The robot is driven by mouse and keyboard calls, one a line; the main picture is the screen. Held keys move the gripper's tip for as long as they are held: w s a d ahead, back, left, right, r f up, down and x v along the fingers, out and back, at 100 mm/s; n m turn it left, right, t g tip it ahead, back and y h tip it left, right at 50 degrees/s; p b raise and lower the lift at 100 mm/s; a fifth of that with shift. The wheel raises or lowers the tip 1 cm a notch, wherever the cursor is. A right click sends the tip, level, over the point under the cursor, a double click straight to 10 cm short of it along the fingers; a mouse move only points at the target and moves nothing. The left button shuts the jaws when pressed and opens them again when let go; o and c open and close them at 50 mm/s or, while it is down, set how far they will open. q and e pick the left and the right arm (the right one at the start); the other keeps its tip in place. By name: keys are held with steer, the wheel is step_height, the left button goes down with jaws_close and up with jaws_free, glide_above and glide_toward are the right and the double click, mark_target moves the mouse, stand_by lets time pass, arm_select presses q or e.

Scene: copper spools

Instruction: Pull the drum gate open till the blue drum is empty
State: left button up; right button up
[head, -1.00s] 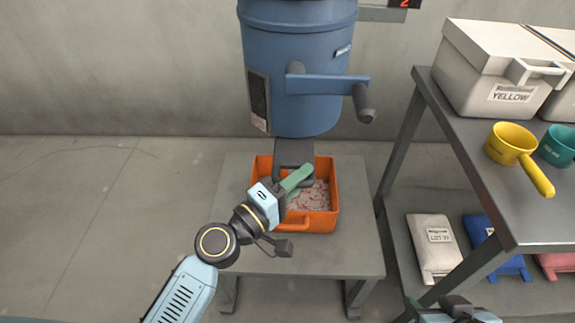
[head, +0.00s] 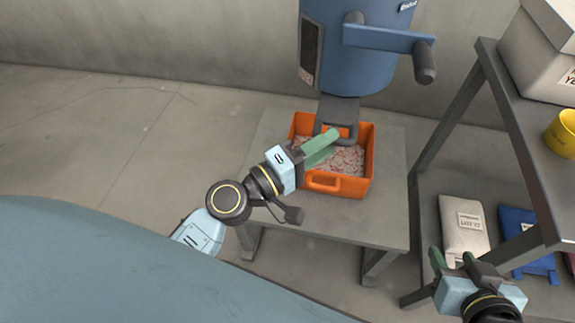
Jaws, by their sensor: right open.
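The blue drum (head: 360,70) stands above the table, its top cut off. Its dark level window (head: 312,50) shows a thin pinkish band at the bottom. The grey drum gate (head: 341,107) sticks out below the drum, with a loop handle at its front. My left gripper (head: 331,138) has its green fingers at this handle and looks shut on it; the fingers partly hide the grip. Under the gate, an orange bin (head: 322,186) holds pinkish scrap pieces. My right gripper (head: 453,258) is open and empty at the lower right, away from the drum.
The grey table (head: 385,212) carries the bin. A shelf rack (head: 522,115) on the right holds a pale box (head: 545,65) and a yellow scoop (head: 567,132). White (head: 462,225) and blue (head: 520,232) packs lie on its lower level. A crank (head: 390,38) juts from the drum.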

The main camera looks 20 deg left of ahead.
arm_select(q)
steer(key=b+v, duration=0.3)
steer(key=v, duration=0.6)
arm_select(e)
steer(key=w+a+r+t+y, duration=0.1)
steer(key=a+r+t, duration=0.1)
steer(key=r+t, duration=0.3)
steer(key=w+a+r+t+y, duration=0.1)
steer(key=r+t, duration=0.3)
steer(key=r, duration=0.5)
steer(key=shift+w+a+n+t+y, duration=0.3)
steer(key=shift+w+a+t+y, duration=0.1)
steer(key=shift+w+y, duration=0.4)
arm_select(q)
steer(key=shift+s+r, duration=0.1)
arm_select(e)
steer(key=shift+f, duration=0.15)
